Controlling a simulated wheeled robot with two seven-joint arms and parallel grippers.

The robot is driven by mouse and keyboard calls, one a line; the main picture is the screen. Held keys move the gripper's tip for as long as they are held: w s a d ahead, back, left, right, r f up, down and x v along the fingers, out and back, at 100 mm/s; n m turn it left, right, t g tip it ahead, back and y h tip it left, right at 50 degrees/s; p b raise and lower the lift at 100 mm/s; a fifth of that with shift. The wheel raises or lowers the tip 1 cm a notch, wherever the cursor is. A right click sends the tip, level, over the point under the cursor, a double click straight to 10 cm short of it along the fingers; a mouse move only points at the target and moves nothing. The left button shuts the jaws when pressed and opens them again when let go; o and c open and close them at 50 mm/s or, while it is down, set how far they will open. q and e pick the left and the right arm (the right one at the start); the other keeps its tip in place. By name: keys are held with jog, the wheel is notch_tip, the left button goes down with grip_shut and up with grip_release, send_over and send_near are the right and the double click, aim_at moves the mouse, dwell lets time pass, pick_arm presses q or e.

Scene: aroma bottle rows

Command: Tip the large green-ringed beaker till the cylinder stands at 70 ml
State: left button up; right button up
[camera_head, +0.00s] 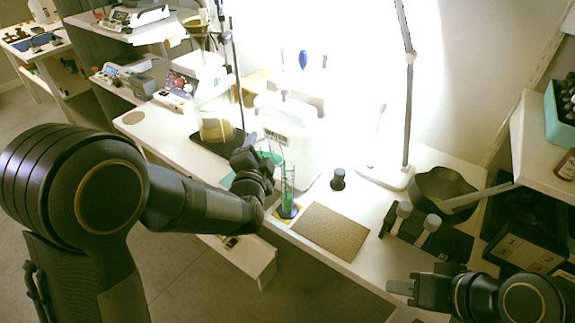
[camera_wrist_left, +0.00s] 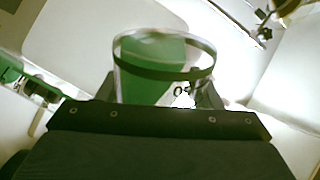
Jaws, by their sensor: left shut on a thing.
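My left gripper (camera_head: 262,160) is shut on the large green-ringed beaker (camera_head: 271,147). In the left wrist view the beaker (camera_wrist_left: 166,75) shows its dark green rim band and green liquid inside, with the liquid lying toward the left side. The clear measuring cylinder (camera_head: 287,185) stands upright on the table, just right of and below the gripper in the head view. Green liquid shows in its lower part; the scale is too small to read. The arm and gripper hide part of the beaker. My right gripper (camera_head: 405,287) is at the lower right, apart from these; its finger gap is unclear.
A brown mat (camera_head: 331,231) lies right of the cylinder, with a small dark bottle (camera_head: 338,180) behind it. A white machine (camera_head: 290,135) stands behind the beaker. A dark bowl (camera_head: 441,190) and a black rack (camera_head: 425,238) with white-capped bottles are to the right.

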pick_arm(q)
jog(key=shift+r+m+p, duration=0.3)
jog(key=shift+m+p, duration=0.1)
jog(key=shift+p, duration=0.45)
dwell(3.7)
dwell(0.5)
jog(key=shift+f+n+b, duration=0.15)
jog(key=shift+n+b, duration=0.65)
jog(key=shift+b, duration=0.3)
jog(key=shift+n+b, duration=0.35)
jog(key=shift+n, duration=0.05)
jog(key=shift+r, duration=0.2)
